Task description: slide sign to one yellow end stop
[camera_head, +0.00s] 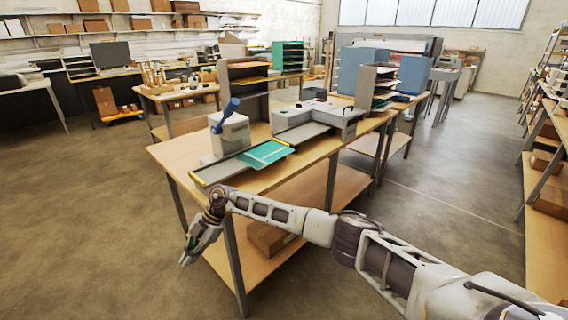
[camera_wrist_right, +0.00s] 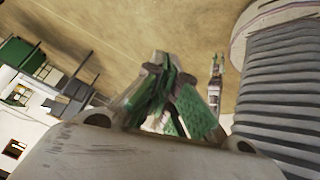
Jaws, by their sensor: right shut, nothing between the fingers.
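The sign looks like a flat teal-green panel (camera_head: 264,154). It lies in a long grey tray (camera_head: 222,170) at the table's near edge, towards the tray's right end. One yellow end stop (camera_head: 198,180) is at the tray's left end and another yellow strip (camera_head: 281,142) is at its right end, close to the sign. My right gripper (camera_head: 186,260) hangs below the tabletop, in front of the table's left corner, apart from the sign. In the right wrist view its green-padded fingers (camera_wrist_right: 172,75) are shut and empty. My left gripper does not show in the head view.
A pale box-like machine with a blue lever (camera_head: 231,133) stands behind the tray. A grey-white machine (camera_head: 320,119) and shelf units stand farther right on the wooden table (camera_head: 179,154). A table leg (camera_head: 234,255) is near my right arm. Open floor lies left.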

